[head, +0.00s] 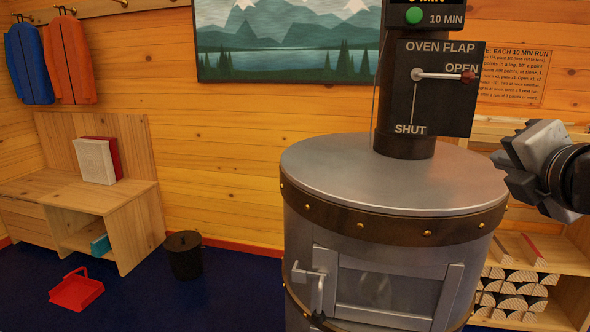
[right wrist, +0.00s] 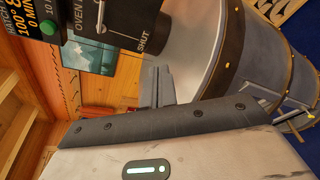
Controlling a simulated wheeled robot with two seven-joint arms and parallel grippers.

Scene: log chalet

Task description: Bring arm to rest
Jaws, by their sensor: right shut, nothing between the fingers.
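My right gripper (head: 508,168) is at the right of the head view, raised beside the stove's top and apart from it. Its fingers are shut with nothing between them. In the right wrist view the closed fingers (right wrist: 158,88) stand in front of the stove and its pipe. The right arm comes in from the right edge. My left gripper and left arm are not in view.
A round metal stove (head: 390,185) fills the middle; its door (head: 385,285) looks closed. The oven flap lever (head: 440,76) points to OPEN. A log shelf (head: 545,262) stands right. A bench (head: 45,190), black bin (head: 184,255) and red dustpan (head: 76,292) are left.

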